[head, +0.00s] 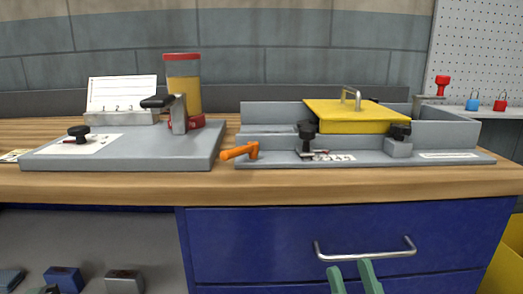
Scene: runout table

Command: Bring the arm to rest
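My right gripper (350,269) shows at the bottom of the head view as two green fingers pointing up. The fingers are apart, with a gap between them and nothing seen in it. They appear just below the metal handle (365,252) of the blue drawer (250,232); I cannot tell whether they touch it. The rest of the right arm is out of frame. My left gripper is not in view.
The wooden table (110,187) carries a grey plate fixture (140,155) at left and a grey tray fixture (275,118) with a yellow lid (345,118) at right. An orange lever (240,151) sits between them. A yellow bin (505,265) stands at lower right.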

